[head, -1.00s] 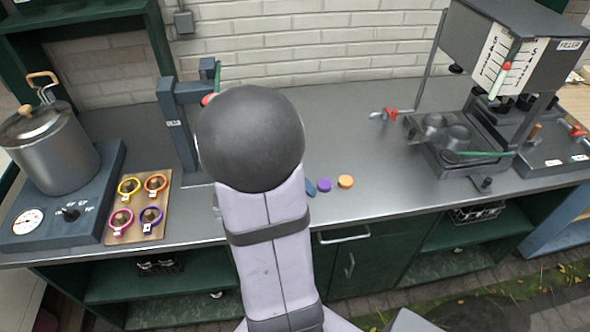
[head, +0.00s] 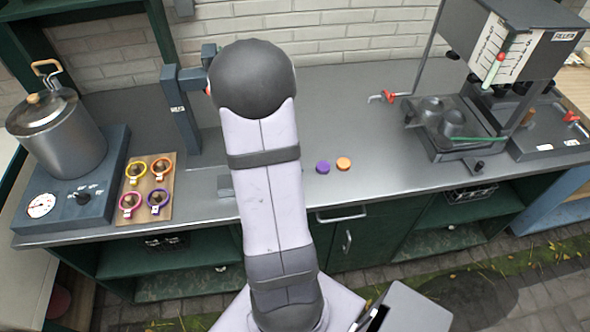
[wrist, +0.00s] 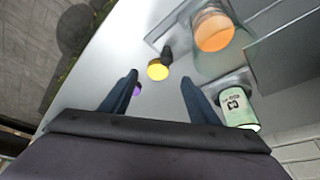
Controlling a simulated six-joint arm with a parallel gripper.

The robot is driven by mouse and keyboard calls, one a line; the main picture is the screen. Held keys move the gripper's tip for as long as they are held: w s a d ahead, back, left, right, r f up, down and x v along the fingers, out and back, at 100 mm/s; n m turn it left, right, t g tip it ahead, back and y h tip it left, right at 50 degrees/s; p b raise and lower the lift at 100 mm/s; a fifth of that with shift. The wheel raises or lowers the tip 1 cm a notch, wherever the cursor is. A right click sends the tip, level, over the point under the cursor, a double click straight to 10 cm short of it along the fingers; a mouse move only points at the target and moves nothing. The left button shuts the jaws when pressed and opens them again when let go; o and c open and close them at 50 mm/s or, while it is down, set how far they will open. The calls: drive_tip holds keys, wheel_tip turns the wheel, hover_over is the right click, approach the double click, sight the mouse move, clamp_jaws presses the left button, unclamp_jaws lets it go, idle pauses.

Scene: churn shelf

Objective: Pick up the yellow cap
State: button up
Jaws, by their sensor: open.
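The yellow cap (wrist: 157,69) shows in the wrist view as a small round yellow disc beside a dark round part. It lies ahead of and between the two dark blue fingers of my gripper (wrist: 160,78). The fingers are apart, with nothing held between them. In the head view my arm hides the gripper, and I cannot see the yellow cap there. A purple cap (head: 323,167) and an orange cap (head: 344,164) lie on the grey counter (head: 375,140), right of my arm. A purple piece (wrist: 136,90) is partly hidden behind the left finger in the wrist view.
In the wrist view, an orange-topped clear vessel (wrist: 213,30) and a green-labelled jar (wrist: 238,108) stand close to the right finger. A wooden board (head: 160,210) with several ringed cups and a metal pot (head: 62,140) are at left. A filler machine (head: 515,40) stands at right.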

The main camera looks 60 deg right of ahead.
drive_tip(key=shift+s+p+x, duration=0.2)
drive_tip(key=shift+p+x, duration=0.55)
drive_tip(key=shift+x, duration=1.85)
drive_tip(key=shift+d, duration=0.15)
drive_tip(key=shift+r, duration=0.1)
drive_tip(key=c, duration=1.1)
